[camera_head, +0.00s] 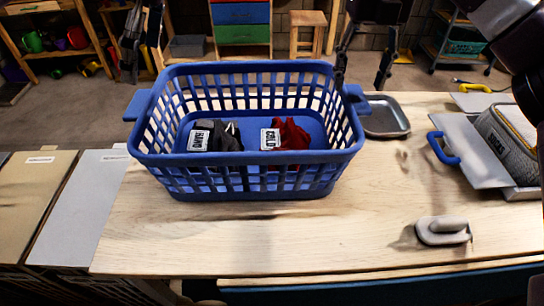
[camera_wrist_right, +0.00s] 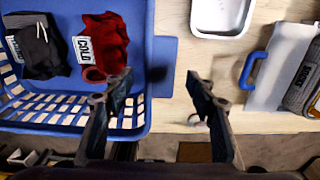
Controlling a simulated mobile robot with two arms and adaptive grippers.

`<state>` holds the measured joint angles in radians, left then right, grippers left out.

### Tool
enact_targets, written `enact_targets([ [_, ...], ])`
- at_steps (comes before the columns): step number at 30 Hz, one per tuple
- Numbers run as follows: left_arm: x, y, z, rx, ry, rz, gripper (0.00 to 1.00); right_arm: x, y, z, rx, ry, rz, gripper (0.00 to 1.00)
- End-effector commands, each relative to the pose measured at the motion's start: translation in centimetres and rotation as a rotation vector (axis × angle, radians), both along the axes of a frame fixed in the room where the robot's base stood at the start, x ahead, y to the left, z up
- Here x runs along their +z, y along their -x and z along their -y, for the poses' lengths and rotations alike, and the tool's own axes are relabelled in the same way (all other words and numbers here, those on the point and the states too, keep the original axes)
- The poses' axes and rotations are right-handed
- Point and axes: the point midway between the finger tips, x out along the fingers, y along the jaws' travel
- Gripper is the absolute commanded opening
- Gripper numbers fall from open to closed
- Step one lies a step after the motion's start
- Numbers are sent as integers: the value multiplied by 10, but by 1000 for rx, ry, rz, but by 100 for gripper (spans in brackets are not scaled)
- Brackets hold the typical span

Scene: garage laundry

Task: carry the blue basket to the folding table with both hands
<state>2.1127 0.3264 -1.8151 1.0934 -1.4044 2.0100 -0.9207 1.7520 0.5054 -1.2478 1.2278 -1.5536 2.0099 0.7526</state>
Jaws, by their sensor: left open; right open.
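The blue basket (camera_head: 250,170) stands upright on a wooden tabletop (camera_head: 240,235). It holds a dark cloth (camera_head: 226,136) with a white label and a red cloth (camera_head: 292,134) labelled COLD. Its side handles stick out left (camera_head: 138,105) and right (camera_head: 356,100). My right gripper (camera_head: 362,80) is open just beyond the right handle. In the right wrist view the basket's handle (camera_wrist_right: 161,62) lies ahead of the spread, empty fingers (camera_wrist_right: 160,88), apart from them. My left gripper (camera_head: 143,55) is open behind the left handle, small and partly lost against the background.
A metal tray (camera_head: 386,116) lies right of the basket. A grey board with a blue handle (camera_head: 442,148), a grey bin (camera_head: 510,140) and a small iron-like object (camera_head: 442,231) are further right. Pale panels (camera_head: 80,205) adjoin at left. The table's front middle is clear.

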Motion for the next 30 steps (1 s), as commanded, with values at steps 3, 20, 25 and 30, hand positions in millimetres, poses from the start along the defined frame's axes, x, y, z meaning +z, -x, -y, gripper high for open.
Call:
enact_targets([
  [3, 0, 0, 0, 0, 0, 0, 89, 25, -1, 0, -1, 2, 4, 51],
  [20, 0, 0, 0, 0, 0, 0, 89, 68, 0, 0, 0, -1, 0, 51],
  [25, 0, 0, 0, 0, 0, 0, 89, 68, 0, 0, 0, -1, 0, 51],
  [30, 0, 0, 0, 0, 0, 0, 89, 67, 0, 0, 0, -1, 0, 51],
])
